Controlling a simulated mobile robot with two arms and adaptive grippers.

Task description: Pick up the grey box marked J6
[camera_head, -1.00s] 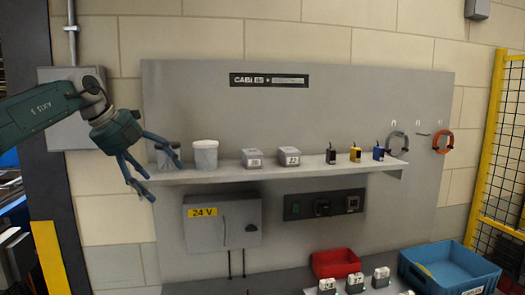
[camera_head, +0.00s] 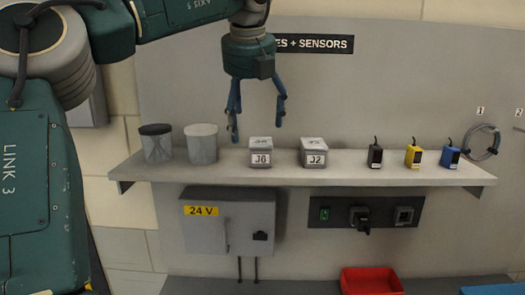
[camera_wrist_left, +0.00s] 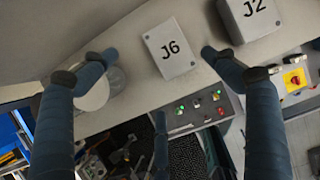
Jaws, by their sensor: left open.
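The grey box marked J6 (camera_head: 261,154) stands on the wall shelf, its label facing me. It also shows in the left wrist view (camera_wrist_left: 170,48), between the spread fingers. My left gripper (camera_head: 257,128) points down just above the J6 box, with one fingertip left of it and one above its right side. It is open and empty, and seems not to touch the box. My right gripper is not in view.
A similar grey box marked J2 (camera_head: 314,156) stands close on the right. A pale-lidded cup (camera_head: 202,148) and a dark-lidded cup (camera_head: 157,147) stand left on the shelf (camera_head: 340,173). Small black, yellow and blue sensors stand further right. A red bin (camera_head: 371,282) is below.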

